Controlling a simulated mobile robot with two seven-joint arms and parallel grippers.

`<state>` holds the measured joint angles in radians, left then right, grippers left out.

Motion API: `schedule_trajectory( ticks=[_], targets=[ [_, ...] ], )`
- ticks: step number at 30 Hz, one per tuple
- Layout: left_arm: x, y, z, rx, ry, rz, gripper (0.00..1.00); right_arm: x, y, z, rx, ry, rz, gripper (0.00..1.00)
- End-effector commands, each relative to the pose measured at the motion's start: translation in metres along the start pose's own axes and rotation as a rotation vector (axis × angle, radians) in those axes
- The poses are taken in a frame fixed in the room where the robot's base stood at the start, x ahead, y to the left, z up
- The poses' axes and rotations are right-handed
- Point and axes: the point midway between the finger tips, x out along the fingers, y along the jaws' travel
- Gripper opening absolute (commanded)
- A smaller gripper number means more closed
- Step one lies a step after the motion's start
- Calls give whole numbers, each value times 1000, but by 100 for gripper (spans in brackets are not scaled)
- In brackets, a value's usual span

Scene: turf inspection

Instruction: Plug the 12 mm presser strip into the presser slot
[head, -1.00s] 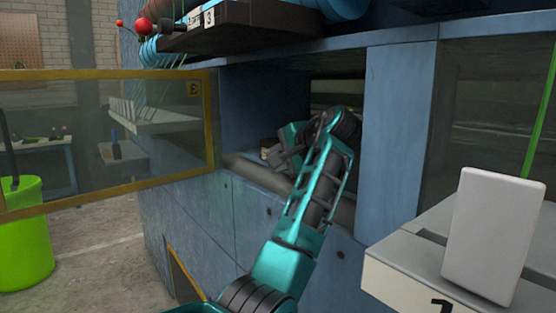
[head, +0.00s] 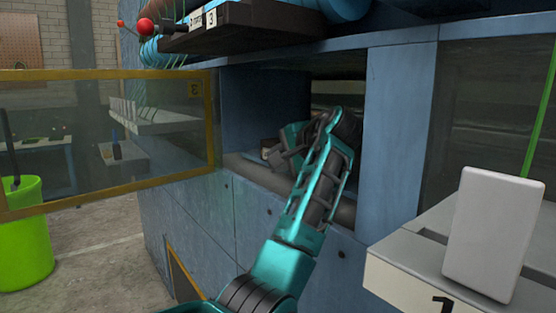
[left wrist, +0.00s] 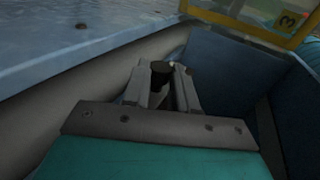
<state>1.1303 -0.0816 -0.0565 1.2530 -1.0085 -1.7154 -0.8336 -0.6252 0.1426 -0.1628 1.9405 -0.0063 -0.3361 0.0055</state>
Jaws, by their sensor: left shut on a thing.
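My left arm reaches into the open blue bay of the machine. In the head view its gripper (head: 272,153) is low inside the bay, mostly hidden behind the arm and the dim light. In the left wrist view the two grey fingers (left wrist: 164,88) are shut on a small dark piece with a round black top (left wrist: 162,69). Most of this piece is hidden between the fingers, so I cannot tell whether it is the 12 mm presser strip. I cannot make out the presser slot in either view. My right gripper is not in view.
A grey roller (head: 248,172) runs along the bay's lower edge. A clear yellow-framed door (head: 110,186) marked 3 stands open at left. A blue post (head: 393,140) bounds the bay at right. A white block (head: 492,235) stands on a pale ledge (head: 395,285). A green bin (head: 25,240) is far left.

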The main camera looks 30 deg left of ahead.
Motion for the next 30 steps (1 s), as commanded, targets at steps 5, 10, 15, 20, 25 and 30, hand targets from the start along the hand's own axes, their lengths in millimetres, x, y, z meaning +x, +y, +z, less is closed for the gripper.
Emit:
schedule_trajectory(
  ticks=[5,10,15,20,25,30],
  targets=[
    [-3,-4,-2,-6,12,-9,0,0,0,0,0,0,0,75],
    [-3,-4,-3,-7,13,-10,0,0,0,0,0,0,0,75],
    [-3,-4,-6,-7,13,-10,0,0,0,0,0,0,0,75],
    [-4,-5,-6,-9,15,-10,38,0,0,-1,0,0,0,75],
    [-4,-5,-7,-11,16,-10,54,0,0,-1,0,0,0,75],
    [-5,-6,-7,-11,17,-10,56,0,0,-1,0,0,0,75]
  ],
)
